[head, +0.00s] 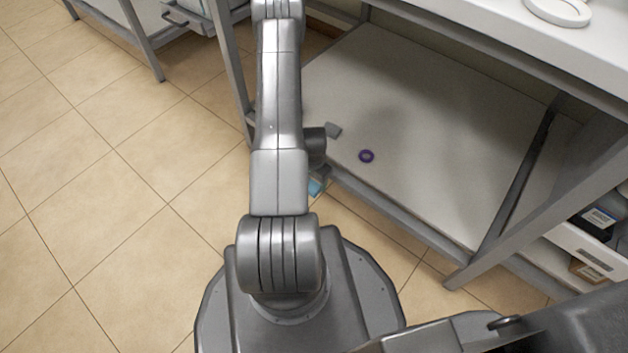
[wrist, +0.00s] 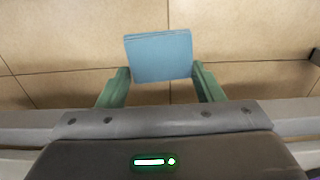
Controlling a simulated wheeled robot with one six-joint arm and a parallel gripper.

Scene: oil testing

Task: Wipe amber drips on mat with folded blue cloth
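The folded blue cloth (wrist: 158,56) is a flat light-blue square in the wrist view. It sits between the two green fingers of my gripper (wrist: 162,72), and its side edges meet both fingertips, so the gripper looks shut on it. In the head view a small blue patch of the cloth (head: 315,187) shows beside my arm, in front of the lower shelf. The arm hides the gripper's fingers there. I see no mat and no amber drips in either view.
A white lower shelf (head: 420,130) on a grey metal frame stands to the right. A white worktop (head: 480,35) is above. Bare tiled floor (head: 110,190) is free at left.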

